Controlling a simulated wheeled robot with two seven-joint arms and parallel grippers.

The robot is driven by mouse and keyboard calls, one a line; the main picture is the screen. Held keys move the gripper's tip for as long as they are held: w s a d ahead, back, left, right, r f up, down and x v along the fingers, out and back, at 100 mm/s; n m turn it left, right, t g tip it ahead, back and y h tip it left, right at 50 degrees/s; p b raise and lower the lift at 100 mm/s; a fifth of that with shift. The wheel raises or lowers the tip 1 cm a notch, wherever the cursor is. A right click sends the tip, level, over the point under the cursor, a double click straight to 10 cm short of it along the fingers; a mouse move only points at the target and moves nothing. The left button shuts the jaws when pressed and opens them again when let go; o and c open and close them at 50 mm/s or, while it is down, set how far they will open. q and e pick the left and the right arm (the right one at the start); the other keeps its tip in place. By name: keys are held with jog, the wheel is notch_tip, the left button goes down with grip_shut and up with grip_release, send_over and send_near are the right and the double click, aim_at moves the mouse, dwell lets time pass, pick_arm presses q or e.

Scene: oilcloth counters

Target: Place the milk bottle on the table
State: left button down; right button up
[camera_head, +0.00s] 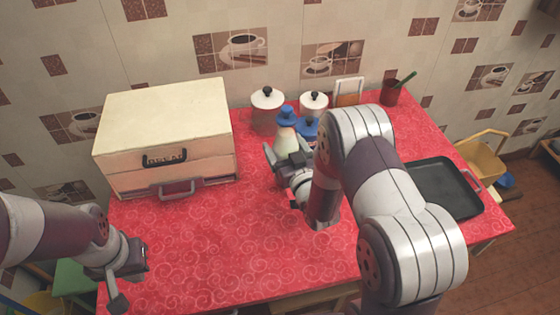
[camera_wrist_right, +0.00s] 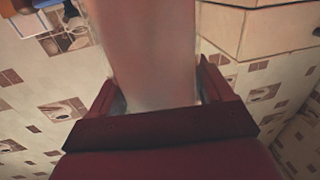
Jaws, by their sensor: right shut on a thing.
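The milk bottle (camera_head: 288,141), pale with a blue cap, stands roughly upright over the back middle of the red table (camera_head: 220,240). My right gripper (camera_head: 283,160) is shut on it. In the right wrist view the bottle (camera_wrist_right: 152,50) fills the space between the two dark red fingers of the gripper (camera_wrist_right: 158,90). The bottle's lower part is hidden by the gripper, so I cannot tell whether its base touches the table. My left gripper (camera_head: 131,281) is open and empty near the table's front left corner.
A cream drawer box (camera_head: 165,140) stands at the back left. The front middle is clear.

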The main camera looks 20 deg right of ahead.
jog(key=shift+s+a+f, duration=0.1)
jog(key=shift+a+f, duration=0.1)
jog(key=shift+a, duration=0.4)
jog(key=shift+s+a+f, duration=0.1)
jog(key=shift+f, duration=0.15)
notch_tip(320, 180, down, 3)
jog(key=shift+r, duration=0.1)
jog(key=shift+f, duration=0.5)
jog(key=shift+r, duration=0.1)
